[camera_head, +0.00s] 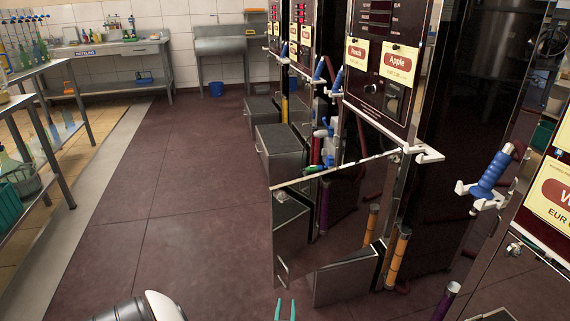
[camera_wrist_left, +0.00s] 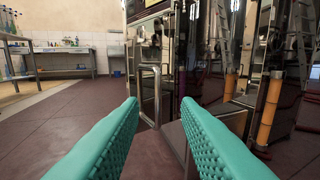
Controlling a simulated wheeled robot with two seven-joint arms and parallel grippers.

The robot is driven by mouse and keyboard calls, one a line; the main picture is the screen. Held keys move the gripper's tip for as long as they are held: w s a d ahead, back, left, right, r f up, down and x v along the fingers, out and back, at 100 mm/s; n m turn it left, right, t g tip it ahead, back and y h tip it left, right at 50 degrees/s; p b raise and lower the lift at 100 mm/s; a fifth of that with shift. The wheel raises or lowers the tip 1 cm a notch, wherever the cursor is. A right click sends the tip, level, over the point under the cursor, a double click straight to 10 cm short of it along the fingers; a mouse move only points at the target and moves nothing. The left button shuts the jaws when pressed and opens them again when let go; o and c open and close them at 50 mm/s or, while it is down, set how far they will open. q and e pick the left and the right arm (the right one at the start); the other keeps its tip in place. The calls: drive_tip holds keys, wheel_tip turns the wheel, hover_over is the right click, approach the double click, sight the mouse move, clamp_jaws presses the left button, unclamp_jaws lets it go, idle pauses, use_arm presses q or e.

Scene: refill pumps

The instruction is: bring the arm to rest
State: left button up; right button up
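My left gripper (camera_head: 285,310) shows at the bottom edge of the head view as two teal fingertips with a gap between them. In the left wrist view its teal fingers (camera_wrist_left: 160,110) stand wide apart with nothing between them. Ahead of the fingers is an open cabinet door (camera_head: 315,225) of a refill pump, with a metal bar handle (camera_head: 283,272). The handle also shows in the left wrist view (camera_wrist_left: 157,95), apart from the fingers. Part of my arm shows at the bottom of the head view. My right gripper is not in view.
Refill pumps with Peach and Apple labels (camera_head: 397,65) line the right side. Blue nozzles (camera_head: 491,175) hang on white holders. A grey box (camera_head: 345,277) sits low beside the door. Shelves (camera_head: 30,110) stand at the left. The floor (camera_head: 165,215) between is clear.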

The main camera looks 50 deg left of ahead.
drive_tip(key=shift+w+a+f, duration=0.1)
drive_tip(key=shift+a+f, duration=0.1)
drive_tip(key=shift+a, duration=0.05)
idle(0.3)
